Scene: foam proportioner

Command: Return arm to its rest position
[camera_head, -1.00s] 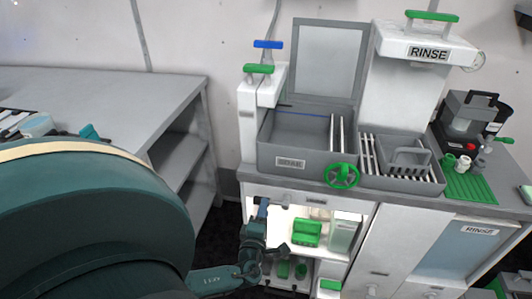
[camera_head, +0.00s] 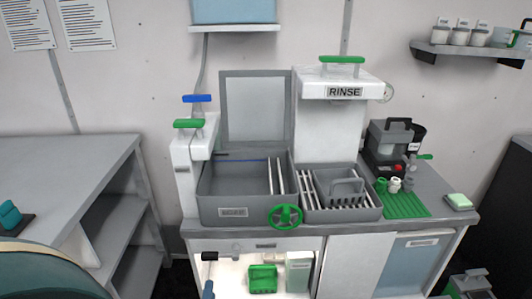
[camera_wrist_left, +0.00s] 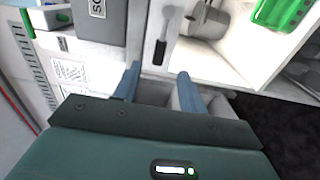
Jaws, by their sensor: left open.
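My left gripper (camera_wrist_left: 159,70) is open, with its two blue fingers apart and nothing held between them in the left wrist view. A black handle (camera_wrist_left: 160,52) on a white surface shows just beyond the fingertips, apart from them as far as I can tell. In the head view my left arm (camera_head: 40,275) fills the bottom left corner. A small blue tip (camera_head: 208,290) at the bottom edge looks like part of the left gripper, in front of the lit cabinet opening. The rest of that gripper is cut off. My right gripper is not clearly seen.
The counter holds a grey lidded basin (camera_head: 235,208), a green handwheel (camera_head: 285,217) and a slotted grey tray (camera_head: 340,212). A green container (camera_head: 263,279) stands inside the open lower cabinet. A grey shelf table (camera_head: 70,150) is at the left.

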